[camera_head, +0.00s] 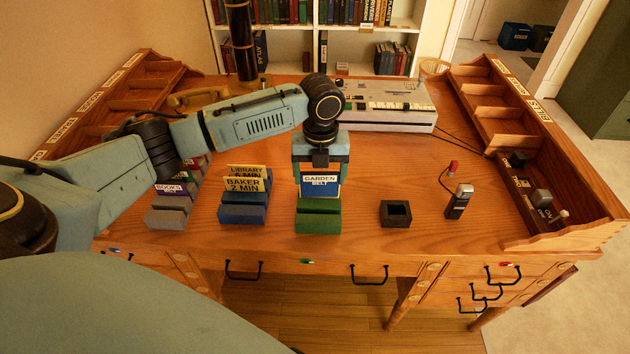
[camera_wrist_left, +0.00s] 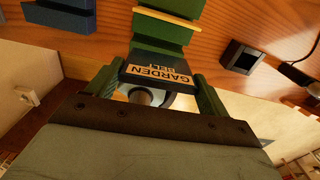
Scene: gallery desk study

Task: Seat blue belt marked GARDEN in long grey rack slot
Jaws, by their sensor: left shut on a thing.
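The blue belt marked GARDEN (camera_head: 320,184) is upright between the fingers of my left gripper (camera_head: 321,172), which is shut on it. It also shows in the left wrist view (camera_wrist_left: 158,76) with its label facing the camera. The belt is at the green rack (camera_head: 318,222); I cannot tell if its lower edge is in a slot or just above. The grey rack (camera_head: 166,219) is further left and holds a belt marked BOOKS (camera_head: 171,189), with others behind it. My right gripper is not in view.
A blue rack (camera_head: 242,214) with yellow-labelled cards (camera_head: 243,184) stands between the grey and green racks. Wooden pigeonholes flank the desk.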

